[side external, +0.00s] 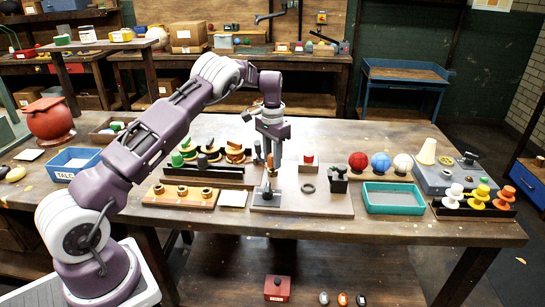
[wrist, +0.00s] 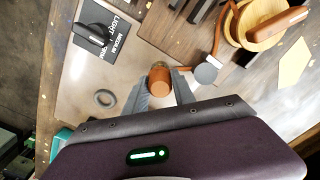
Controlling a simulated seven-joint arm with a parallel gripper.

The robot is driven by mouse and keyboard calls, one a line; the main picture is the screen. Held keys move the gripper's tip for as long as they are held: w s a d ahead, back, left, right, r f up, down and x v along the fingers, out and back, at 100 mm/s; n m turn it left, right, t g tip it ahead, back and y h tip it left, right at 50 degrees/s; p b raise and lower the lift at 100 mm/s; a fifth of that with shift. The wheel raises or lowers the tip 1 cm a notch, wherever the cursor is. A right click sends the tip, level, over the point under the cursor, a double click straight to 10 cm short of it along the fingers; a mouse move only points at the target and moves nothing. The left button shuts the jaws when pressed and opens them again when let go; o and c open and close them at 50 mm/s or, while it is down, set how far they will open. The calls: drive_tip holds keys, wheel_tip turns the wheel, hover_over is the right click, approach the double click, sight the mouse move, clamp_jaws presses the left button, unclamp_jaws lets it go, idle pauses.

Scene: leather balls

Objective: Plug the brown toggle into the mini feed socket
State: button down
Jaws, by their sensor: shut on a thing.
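My gripper (wrist: 160,92) is shut on a brown toggle (wrist: 159,78), seen end-on as a short rounded peg between the two grey fingers in the wrist view. In the side view my gripper (side external: 271,170) points down over the near left part of a grey-brown work board (side external: 325,204). A small dark base plate (side external: 266,203) lies directly below it. The fingers hide much of the toggle there, and I cannot tell whether it touches anything below. No socket marked mini feed can be read in either view.
A grey ring (side external: 308,188) and a black knob block (side external: 338,184) stand to the right, with a red-topped block (side external: 308,161) behind. A wooden strip with brass cups (side external: 180,203) and a white card (side external: 233,198) lie left. A teal tray (side external: 393,209) is farther right.

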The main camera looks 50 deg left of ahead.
drive_tip(key=shift+f, duration=0.45)
idle(0.3)
drive_tip(key=c, duration=1)
unclamp_jaws()
drive_tip(key=shift+o, duration=0.2)
wheel_tip(320, 180, up, 7)
drive_tip(key=shift+f, duration=0.2)
drive_tip(key=shift+d+r, duration=0.1)
drive_tip(key=shift+r, duration=0.35)
drive_tip(key=s+d+r+n+t, duration=0.1)
drive_tip(key=s+d+r+t, duration=0.1)
drive_tip(key=s+d+r, duration=0.6)
drive_tip(key=s+d+r+t, duration=0.1)
drive_tip(key=s+d+r, duration=0.5)
drive_tip(key=r, duration=0.5)
drive_tip(key=s+d+f+t, duration=0.1)
drive_tip(key=s+d+f, duration=0.1)
drive_tip(key=s, duration=0.9)
drive_tip(key=s+d+f+m+t, duration=0.1)
drive_tip(key=s+d, duration=0.4)
drive_tip(key=s, duration=0.7)
drive_tip(key=shift+s+d+f+t, duration=0.2)
drive_tip(key=shift+f+t, duration=0.1)
drive_tip(key=shift+f, duration=0.2)
